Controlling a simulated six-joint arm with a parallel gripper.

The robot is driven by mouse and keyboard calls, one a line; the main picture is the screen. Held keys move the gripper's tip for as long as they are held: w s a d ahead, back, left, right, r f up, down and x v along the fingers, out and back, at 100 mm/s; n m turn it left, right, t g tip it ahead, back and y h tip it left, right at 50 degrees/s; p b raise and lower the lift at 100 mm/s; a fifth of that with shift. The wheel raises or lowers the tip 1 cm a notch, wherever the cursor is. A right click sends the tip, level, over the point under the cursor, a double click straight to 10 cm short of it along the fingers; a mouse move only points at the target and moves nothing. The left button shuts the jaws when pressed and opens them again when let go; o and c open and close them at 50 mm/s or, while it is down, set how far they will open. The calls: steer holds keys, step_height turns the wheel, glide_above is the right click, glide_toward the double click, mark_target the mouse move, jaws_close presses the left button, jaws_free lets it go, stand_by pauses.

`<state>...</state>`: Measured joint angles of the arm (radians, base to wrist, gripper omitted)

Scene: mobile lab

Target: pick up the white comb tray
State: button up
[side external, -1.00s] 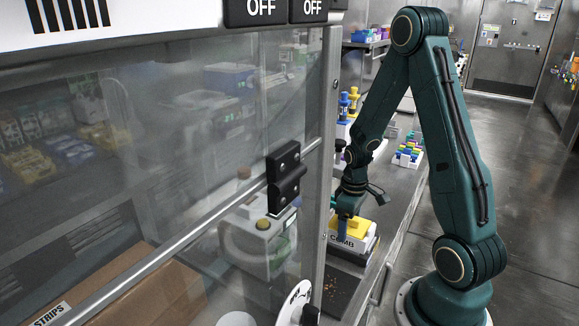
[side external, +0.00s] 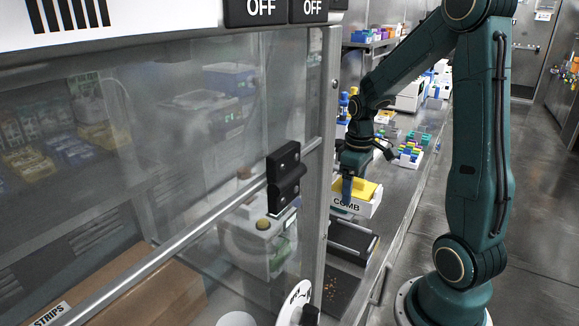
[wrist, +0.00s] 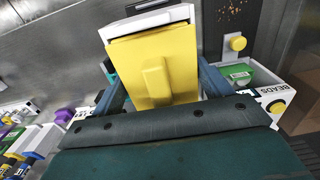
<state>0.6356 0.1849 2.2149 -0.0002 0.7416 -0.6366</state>
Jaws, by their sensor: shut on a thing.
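The white comb tray (side external: 346,208), marked COMB on its front, holds a yellow piece (side external: 362,190) on top. My gripper (side external: 347,190) is shut on the tray and holds it raised above a dark block (side external: 352,238) on the bench. In the wrist view the yellow piece (wrist: 160,68) with its raised grip fills the space between my two blue fingers (wrist: 165,88). A white edge of the tray (wrist: 150,22) shows beyond it. The far side of the tray is hidden in the side view.
A rack of coloured tubes (side external: 409,154) and blue and yellow bottles (side external: 343,105) stand farther along the bench (side external: 395,205). The glass-fronted cabinet (side external: 190,120) is close on the left. A box marked BEADS (wrist: 277,97) shows in the wrist view.

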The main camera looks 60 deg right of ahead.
step_height(320, 180, up, 8)
steer(key=shift+r, duration=0.1)
steer(key=shift+r, duration=0.1)
stand_by(0.8)
